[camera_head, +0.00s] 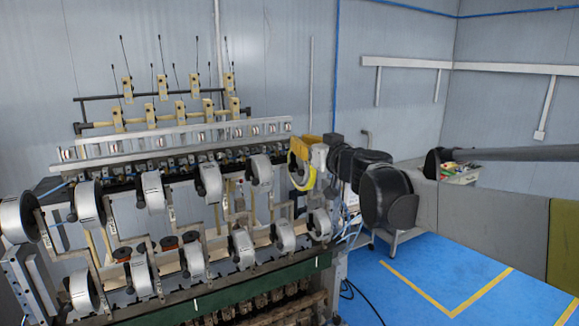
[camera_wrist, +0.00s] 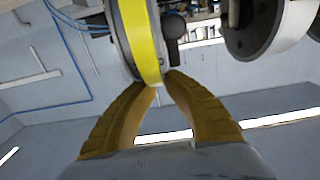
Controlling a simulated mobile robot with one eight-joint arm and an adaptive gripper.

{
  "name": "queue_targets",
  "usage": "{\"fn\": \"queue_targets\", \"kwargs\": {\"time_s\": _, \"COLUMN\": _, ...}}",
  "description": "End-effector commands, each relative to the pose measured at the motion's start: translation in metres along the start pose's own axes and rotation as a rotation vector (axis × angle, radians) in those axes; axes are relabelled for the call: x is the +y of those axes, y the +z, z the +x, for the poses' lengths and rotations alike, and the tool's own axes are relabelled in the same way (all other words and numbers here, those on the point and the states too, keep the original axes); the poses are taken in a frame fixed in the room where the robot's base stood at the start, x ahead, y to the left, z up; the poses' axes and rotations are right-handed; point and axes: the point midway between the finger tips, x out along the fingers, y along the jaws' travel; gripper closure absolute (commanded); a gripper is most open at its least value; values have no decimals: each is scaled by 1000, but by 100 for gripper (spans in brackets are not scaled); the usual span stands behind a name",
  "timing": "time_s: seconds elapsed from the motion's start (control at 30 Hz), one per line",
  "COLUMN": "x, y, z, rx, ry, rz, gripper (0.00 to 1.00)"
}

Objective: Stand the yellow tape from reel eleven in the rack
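The yellow tape (camera_head: 309,178) is wound on a reel at the right end of the winder's upper reel row. My gripper (camera_head: 300,150) is at this reel, coming from the right and above. In the wrist view the two yellow fingertips (camera_wrist: 162,84) are drawn close together at the tape's lower edge. I cannot tell whether both tips touch it or hold it. I cannot make out a rack for the tape in these views.
White reels (camera_head: 259,175) sit close along the upper row, and more stand in the lower row. Another reel (camera_wrist: 247,30) is near my gripper's right side in the wrist view. A table with coloured items (camera_head: 459,171) stands behind my arm. Blue floor (camera_head: 430,275) is clear at right.

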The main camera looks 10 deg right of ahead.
Motion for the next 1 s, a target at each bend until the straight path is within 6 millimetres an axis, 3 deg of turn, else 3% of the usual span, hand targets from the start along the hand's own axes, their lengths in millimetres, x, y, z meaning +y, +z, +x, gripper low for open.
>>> {"fn": "queue_targets", "kwargs": {"time_s": 1.0, "x": -7, "y": 0, "z": 0, "rx": 0, "ry": 0, "rz": 0, "gripper": 100}}
